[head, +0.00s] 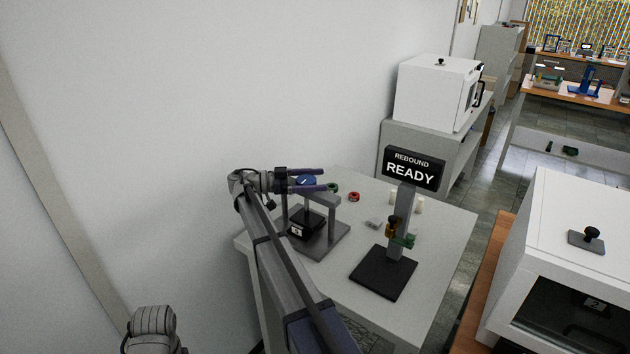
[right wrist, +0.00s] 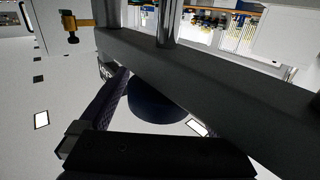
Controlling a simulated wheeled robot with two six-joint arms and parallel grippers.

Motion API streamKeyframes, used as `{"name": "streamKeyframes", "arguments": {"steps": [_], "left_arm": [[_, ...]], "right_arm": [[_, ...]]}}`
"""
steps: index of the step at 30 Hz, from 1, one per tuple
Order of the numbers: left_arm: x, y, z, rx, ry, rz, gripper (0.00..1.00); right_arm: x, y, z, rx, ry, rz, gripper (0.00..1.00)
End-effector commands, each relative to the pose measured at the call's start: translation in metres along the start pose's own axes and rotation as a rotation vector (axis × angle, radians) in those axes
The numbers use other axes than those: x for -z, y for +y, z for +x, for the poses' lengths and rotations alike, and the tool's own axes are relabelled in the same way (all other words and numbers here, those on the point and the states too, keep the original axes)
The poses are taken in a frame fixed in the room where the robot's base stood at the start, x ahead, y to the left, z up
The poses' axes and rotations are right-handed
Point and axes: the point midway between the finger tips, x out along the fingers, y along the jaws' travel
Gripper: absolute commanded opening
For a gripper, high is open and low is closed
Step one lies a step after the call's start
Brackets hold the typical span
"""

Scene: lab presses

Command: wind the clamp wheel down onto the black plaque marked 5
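The clamp wheel (head: 306,181) is a blue disc at the top of a grey press frame (head: 322,241). It also shows as a dark round shape in the right wrist view (right wrist: 155,104), partly hidden by a dark beam. My right gripper (head: 322,179) is level with the wheel, its two fingers spread apart with the wheel between them. I cannot tell whether either finger touches it. The black plaque (head: 305,222) lies low in the press, under the wheel. A small pale mark shows on a block at its front, too small to read surely. My left gripper is out of view.
A red ring (head: 354,197) and a green ring (head: 333,187) lie behind. The table (head: 447,235) is bare at its right. A wall (head: 150,120) is close on the left.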

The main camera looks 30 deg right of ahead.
Motion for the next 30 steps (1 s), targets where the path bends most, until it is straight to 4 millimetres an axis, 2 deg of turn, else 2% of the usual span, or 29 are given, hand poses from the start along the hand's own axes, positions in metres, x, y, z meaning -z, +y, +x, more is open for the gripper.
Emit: {"name": "streamKeyframes", "arguments": {"steps": [11,17,24,30], "left_arm": [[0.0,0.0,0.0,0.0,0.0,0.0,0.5],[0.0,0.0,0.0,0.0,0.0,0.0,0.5],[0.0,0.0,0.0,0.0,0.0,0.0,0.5],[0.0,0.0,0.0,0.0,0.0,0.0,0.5]], "right_arm": [[0.0,-0.001,-0.005,0.001,0.0,0.0,1.0],[0.0,-0.002,-0.027,0.003,0.0,0.0,1.0],[0.0,-0.002,-0.066,0.005,0.0,0.0,1.0],[0.0,-0.001,-0.078,0.007,0.0,0.0,1.0]]}}
